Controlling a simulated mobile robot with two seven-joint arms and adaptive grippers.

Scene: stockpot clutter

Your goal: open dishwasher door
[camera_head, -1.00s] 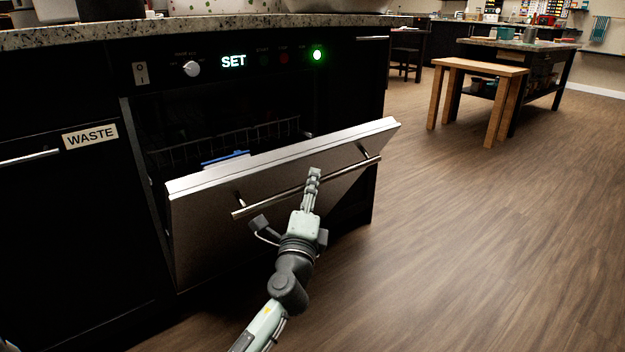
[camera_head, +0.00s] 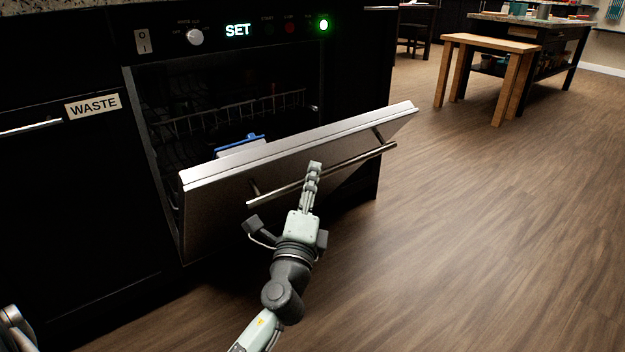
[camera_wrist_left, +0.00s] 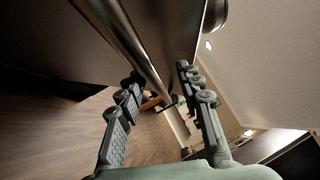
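The dishwasher door (camera_head: 220,210) is a metal panel, partly open and tilted outward at the top. A straight bar handle (camera_head: 275,192) on two posts runs across its front; the bar also shows in the left wrist view (camera_wrist_left: 128,42). My left gripper (camera_head: 312,172) is at the middle of the handle, its fingertips reaching past the bar. In the left wrist view its two fingers (camera_wrist_left: 162,78) are apart, with the bar running between their tips. Whether either finger touches the bar I cannot tell. My right gripper is not in view.
A dark rack (camera_head: 225,115) and a blue-edged item (camera_head: 240,146) show inside the dishwasher. The control panel has a lit SET display (camera_head: 238,31). A dark cabinet labelled WASTE (camera_head: 93,106) stands left. A wooden bench (camera_head: 490,45) stands back right. The floor on the right is clear.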

